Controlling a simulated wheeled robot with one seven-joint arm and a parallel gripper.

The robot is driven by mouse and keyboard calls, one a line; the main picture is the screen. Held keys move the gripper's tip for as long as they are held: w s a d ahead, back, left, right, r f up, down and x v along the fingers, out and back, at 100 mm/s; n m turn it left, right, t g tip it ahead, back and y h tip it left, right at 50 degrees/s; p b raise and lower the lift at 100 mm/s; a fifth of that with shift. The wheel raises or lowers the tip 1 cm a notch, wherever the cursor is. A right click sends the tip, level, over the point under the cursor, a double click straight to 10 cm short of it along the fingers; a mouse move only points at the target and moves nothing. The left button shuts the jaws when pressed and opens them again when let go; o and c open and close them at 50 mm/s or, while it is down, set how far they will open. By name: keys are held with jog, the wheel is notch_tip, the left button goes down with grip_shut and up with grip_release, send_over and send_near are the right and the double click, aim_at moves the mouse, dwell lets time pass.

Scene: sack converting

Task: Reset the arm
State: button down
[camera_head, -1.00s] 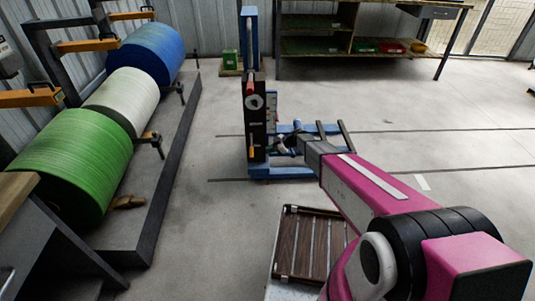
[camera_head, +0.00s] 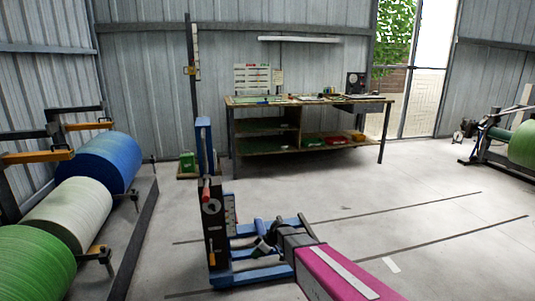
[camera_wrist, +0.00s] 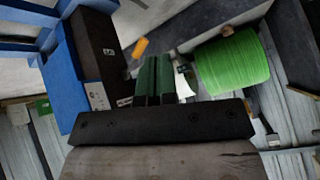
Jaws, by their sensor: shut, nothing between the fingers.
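My pink arm reaches in from the bottom of the head view, and my gripper (camera_head: 263,246) appears in front of a blue machine frame with an upright post. The gripper is small there. In the wrist view, my gripper's green fingers (camera_wrist: 153,80) lie side by side, shut and empty, beyond a dark crossbar. No gap or held thing shows between them.
The blue frame (camera_head: 208,150) stands close to my gripper. Blue (camera_head: 100,160), white (camera_head: 68,215) and green (camera_head: 35,262) rolls sit on a rack at left. A workbench (camera_head: 300,101) stands at the back.

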jog(key=s+d+r+m+h, duration=0.2)
jog(key=s+d+r+m, duration=0.2)
jog(key=d, duration=0.4)
jog(key=s+d+r+m+h, duration=0.3)
jog(key=s+d+r+m, duration=0.2)
jog(key=s+d+m, duration=0.1)
jog(key=s+d+r+m+t+h, duration=0.1)
jog(key=s+d+r+m+h, duration=0.2)
jog(key=s+d, duration=0.4)
jog(key=d+r+m, duration=0.1)
jog(key=d+m, duration=0.1)
jog(key=d, duration=0.2)
jog(key=shift+r, duration=0.15)
